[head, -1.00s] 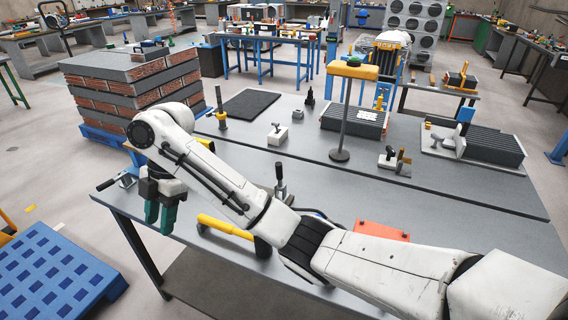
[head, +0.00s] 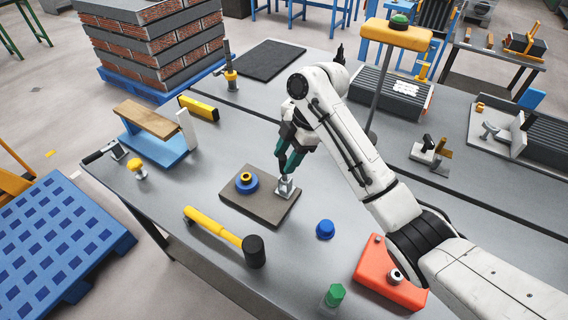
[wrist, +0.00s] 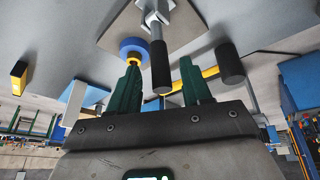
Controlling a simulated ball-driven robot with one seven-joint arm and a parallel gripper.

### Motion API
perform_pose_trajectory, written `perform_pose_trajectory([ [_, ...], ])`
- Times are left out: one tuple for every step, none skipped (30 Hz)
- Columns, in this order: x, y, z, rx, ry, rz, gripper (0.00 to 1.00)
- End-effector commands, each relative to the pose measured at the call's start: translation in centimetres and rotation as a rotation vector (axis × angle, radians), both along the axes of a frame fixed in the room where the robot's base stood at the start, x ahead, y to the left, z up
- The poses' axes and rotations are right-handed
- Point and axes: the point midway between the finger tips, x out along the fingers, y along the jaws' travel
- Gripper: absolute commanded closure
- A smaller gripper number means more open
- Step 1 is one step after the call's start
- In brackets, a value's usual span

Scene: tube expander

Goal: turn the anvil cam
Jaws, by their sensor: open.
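My gripper (head: 290,160) is open, with green fingers pointing down over the brown board (head: 240,213). On the board's right end stands a silver lever fixture (head: 285,187); it is the likeliest anvil cam, but I cannot be sure. In the wrist view its silver body (wrist: 157,14) and black upright handle (wrist: 161,68) show, the handle lying in the gap between the fingertips. I cannot tell whether either finger touches it. A blue ring with a yellow centre (head: 246,182) sits on the board to the left of the fixture, also in the wrist view (wrist: 134,48).
A yellow-handled mallet (head: 222,233) lies in front of the board. A blue knob (head: 325,229), a green hexagonal piece (head: 335,294) and an orange block (head: 388,276) are to the right. A tall yellow-topped stand (head: 397,34) rises behind my arm.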

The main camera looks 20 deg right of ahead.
Motion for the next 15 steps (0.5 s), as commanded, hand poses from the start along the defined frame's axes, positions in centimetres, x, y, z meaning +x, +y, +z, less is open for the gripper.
perform_pose_trajectory([
  [-0.1, 0.4, -0.7, 0.0, 0.004, 0.001, 0.52],
  [-0.1, 0.6, -1.2, 0.0, 0.004, 0.001, 0.52],
  [0.0, 0.7, -1.7, 0.0, 0.004, -0.001, 0.52],
  [0.0, 0.9, -2.0, 0.0, 0.002, 0.0, 0.52],
  [0.1, 1.0, -2.3, -0.001, 0.003, 0.0, 0.52],
  [0.1, 1.1, -2.7, -0.001, 0.002, 0.0, 0.52],
  [0.1, 1.2, -2.9, -0.001, 0.001, -0.001, 0.52],
  [0.1, 1.3, -3.1, -0.001, 0.001, 0.0, 0.52],
  [0.1, 1.4, -3.3, -0.001, 0.001, 0.0, 0.52],
  [0.1, 1.4, -3.4, -0.001, 0.001, 0.0, 0.52],
  [0.1, 1.4, -3.5, -0.001, 0.0, 0.0, 0.52],
  [0.1, 1.5, -3.6, -0.001, 0.0, 0.0, 0.52],
  [0.2, 1.5, -3.6, -0.001, 0.0, 0.0, 0.52],
  [0.2, 1.5, -3.6, -0.001, 0.0, 0.0, 0.52],
  [0.2, 1.5, -3.6, -0.001, 0.0, 0.0, 0.52],
])
